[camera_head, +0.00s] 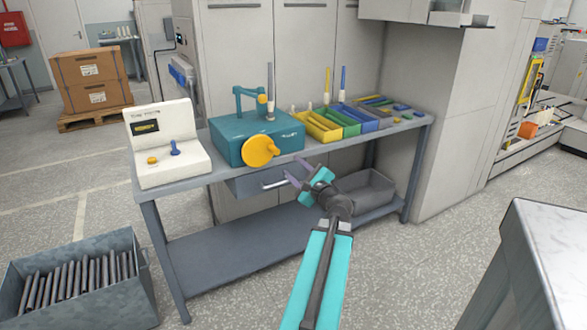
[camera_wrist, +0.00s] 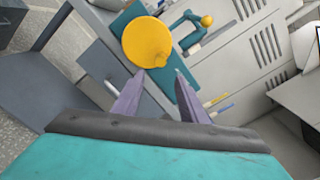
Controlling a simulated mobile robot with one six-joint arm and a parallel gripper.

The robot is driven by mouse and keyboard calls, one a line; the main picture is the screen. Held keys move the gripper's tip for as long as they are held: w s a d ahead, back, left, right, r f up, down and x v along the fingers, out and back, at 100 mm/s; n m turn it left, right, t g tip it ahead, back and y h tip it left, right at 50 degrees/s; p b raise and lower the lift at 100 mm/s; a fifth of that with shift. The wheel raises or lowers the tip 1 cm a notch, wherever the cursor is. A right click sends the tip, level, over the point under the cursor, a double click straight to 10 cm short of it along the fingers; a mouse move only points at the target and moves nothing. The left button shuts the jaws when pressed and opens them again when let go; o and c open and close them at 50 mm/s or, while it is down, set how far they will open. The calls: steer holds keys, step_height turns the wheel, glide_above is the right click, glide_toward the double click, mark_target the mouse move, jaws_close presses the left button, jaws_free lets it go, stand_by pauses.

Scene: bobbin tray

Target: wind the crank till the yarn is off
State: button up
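A teal winding machine (camera_head: 240,146) stands on the workbench. A yellow crank disc (camera_head: 258,152) with a knob is on its front face; the disc also shows in the wrist view (camera_wrist: 143,40), with its knob pointing toward me. A teal bracket arm with a yellow ball (camera_head: 262,99) and a grey upright spindle (camera_head: 270,90) rise from the machine's top. I cannot make out any yarn. My gripper (camera_head: 298,172) is open and empty, in front of the bench and to the right of the disc. In the wrist view its two purple fingers (camera_wrist: 156,88) are spread apart below the disc, not touching it.
A white control box (camera_head: 165,150) stands left of the machine. Coloured trays (camera_head: 318,128) with upright bobbins stand to its right. A drawer (camera_head: 262,182) is under the bench top, and a grey bin (camera_head: 365,190) is on the lower shelf. A metal crate (camera_head: 75,309) holds several rods.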

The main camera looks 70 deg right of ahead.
steer(key=shift+w, duration=0.1)
